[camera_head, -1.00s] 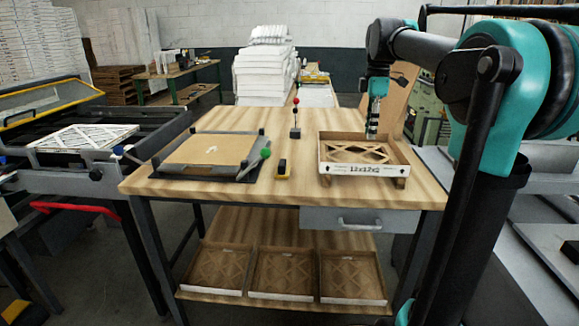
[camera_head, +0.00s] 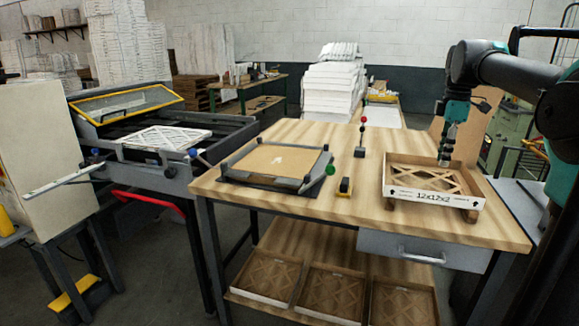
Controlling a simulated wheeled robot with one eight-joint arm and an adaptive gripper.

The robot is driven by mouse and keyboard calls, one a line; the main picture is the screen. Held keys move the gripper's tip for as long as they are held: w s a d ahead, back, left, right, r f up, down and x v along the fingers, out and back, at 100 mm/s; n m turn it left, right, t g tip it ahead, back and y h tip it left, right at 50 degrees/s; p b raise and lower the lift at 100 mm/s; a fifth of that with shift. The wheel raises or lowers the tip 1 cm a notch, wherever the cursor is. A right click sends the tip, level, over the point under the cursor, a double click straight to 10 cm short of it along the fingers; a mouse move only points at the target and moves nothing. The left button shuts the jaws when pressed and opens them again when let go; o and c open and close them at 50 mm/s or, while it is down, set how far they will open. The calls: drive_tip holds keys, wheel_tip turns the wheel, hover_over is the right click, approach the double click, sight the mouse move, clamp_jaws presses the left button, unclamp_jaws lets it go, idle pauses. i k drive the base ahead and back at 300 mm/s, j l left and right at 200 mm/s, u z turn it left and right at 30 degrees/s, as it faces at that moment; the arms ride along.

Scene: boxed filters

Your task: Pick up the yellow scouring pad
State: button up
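The table (camera_head: 400,226) also bears the box (camera_head: 436,199) with a lattice filter, a framed board (camera_head: 262,185) with a green knob (camera_head: 331,169), and a red-topped post (camera_head: 361,140). A screen machine (camera_head: 131,104) stands left. Filter trays (camera_head: 335,290) fill the lower shelf.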

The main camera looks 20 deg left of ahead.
sight(344, 190)
drive_tip(key=i+j, duration=0.1)
drive_tip(key=j, duration=0.75)
drive_tip(key=i+j, duration=0.15)
drive_tip(key=j, duration=0.25)
